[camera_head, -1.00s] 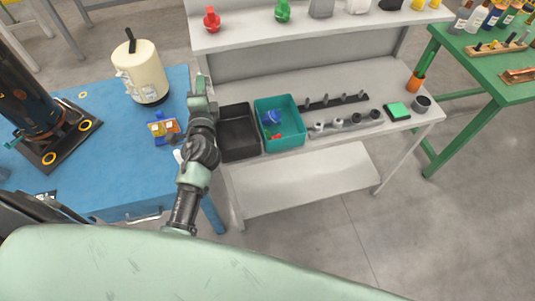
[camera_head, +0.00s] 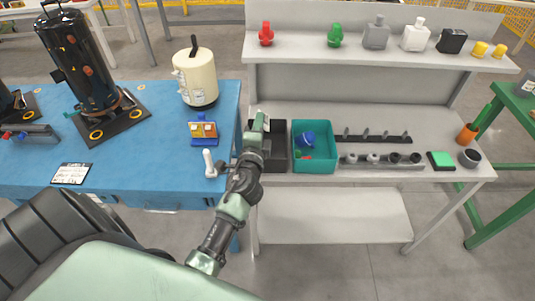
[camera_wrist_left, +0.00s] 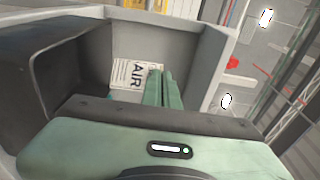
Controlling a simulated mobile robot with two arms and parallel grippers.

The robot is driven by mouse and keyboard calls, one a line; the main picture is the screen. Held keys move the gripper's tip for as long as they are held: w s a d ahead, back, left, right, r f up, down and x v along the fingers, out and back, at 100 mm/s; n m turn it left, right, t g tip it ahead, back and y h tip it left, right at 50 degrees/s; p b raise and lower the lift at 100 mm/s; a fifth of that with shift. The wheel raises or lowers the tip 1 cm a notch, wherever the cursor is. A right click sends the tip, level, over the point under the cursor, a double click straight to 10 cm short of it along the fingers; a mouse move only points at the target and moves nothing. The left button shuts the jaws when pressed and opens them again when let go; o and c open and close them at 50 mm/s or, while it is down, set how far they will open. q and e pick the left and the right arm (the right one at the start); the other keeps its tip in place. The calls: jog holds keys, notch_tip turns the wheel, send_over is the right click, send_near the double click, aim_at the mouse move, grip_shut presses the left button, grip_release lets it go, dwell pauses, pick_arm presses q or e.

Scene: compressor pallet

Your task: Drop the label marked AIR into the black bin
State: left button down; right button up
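The label marked AIR (camera_wrist_left: 130,80) is white with black print and shows in the left wrist view, at the fingertips. My left gripper (camera_wrist_left: 162,88) has its two green fingers close together and appears shut on the label, though the fingers hide the contact. In the head view my left gripper (camera_head: 261,122) is over the left part of the black bin (camera_head: 281,165). It hides part of the bin, and the label cannot be made out there. My right gripper is not in view.
A teal bin (camera_head: 327,166) with blue and red items stands right of the black bin on the grey bench (camera_head: 420,130). The blue table (camera_head: 130,172) at the left holds a cream tank (camera_head: 196,82), a black compressor (camera_head: 85,65) and a blue-and-yellow block (camera_head: 203,132).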

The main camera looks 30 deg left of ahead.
pick_arm(q)
jog(key=shift+a+f, duration=0.1)
jog(key=shift+f, duration=0.2)
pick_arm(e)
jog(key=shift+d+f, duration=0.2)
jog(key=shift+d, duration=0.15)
pick_arm(q)
jog(key=c, duration=1.6)
grip_release()
jog(key=shift+s, duration=0.1)
jog(key=b+v, duration=0.2)
jog(key=v, duration=0.5)
jog(key=shift+s+d, duration=0.25)
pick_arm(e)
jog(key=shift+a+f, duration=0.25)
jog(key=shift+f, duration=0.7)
